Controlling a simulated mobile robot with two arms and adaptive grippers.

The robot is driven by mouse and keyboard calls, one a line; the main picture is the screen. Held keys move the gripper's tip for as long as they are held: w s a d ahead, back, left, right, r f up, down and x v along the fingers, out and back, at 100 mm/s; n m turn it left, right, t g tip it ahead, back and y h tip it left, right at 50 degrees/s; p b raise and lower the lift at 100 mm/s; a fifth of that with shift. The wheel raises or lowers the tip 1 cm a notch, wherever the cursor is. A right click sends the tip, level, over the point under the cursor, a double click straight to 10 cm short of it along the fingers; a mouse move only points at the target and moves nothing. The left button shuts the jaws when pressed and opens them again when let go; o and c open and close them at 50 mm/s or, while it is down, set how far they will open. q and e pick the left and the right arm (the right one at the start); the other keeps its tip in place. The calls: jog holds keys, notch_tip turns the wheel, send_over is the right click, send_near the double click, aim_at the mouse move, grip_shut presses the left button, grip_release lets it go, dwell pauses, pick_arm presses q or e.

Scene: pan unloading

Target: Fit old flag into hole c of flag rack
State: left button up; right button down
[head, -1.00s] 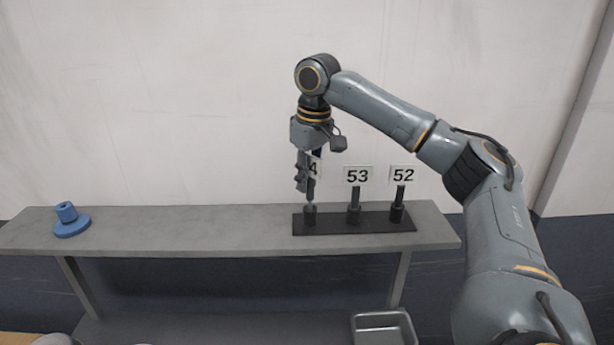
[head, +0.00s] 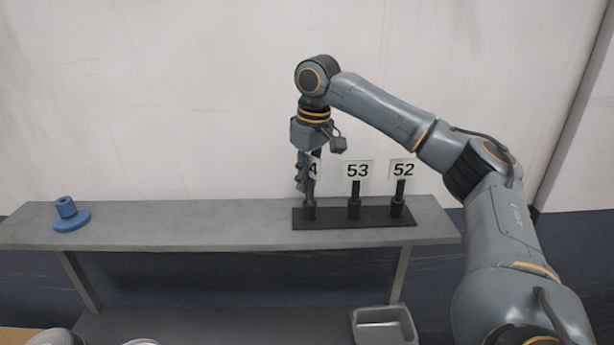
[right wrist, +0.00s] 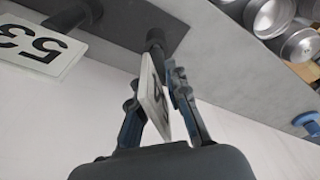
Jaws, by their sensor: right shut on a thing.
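The flag rack (head: 332,219) is a black bar on the grey shelf with several sockets in a row. My right gripper (head: 303,178) is shut on the old flag (head: 315,169), a white plate partly hidden by the fingers, with a "4" showing. The flag is upright over the leftmost socket, its dark pole's lower end at that socket. How deep it sits I cannot tell. In the right wrist view the flag plate (right wrist: 153,98) is between the fingers, its pole running to the rack. My left gripper is out of view.
Flags marked 53 (head: 358,170) and 52 (head: 403,169) stand in the other sockets, close to the right of my gripper. A blue flanged part (head: 70,222) is at the shelf's left. A grey tray (head: 385,315) is below. The middle of the shelf (head: 190,225) is clear.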

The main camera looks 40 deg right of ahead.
jog(key=shift+f, duration=0.55)
jog(key=c, duration=1.2)
grip_release()
jog(key=shift+r, duration=0.15)
jog(key=r, duration=0.4)
jog(key=s+r, duration=0.1)
jog(key=r, duration=0.6)
jog(key=shift+s+r, duration=0.25)
jog(key=shift+r, duration=0.1)
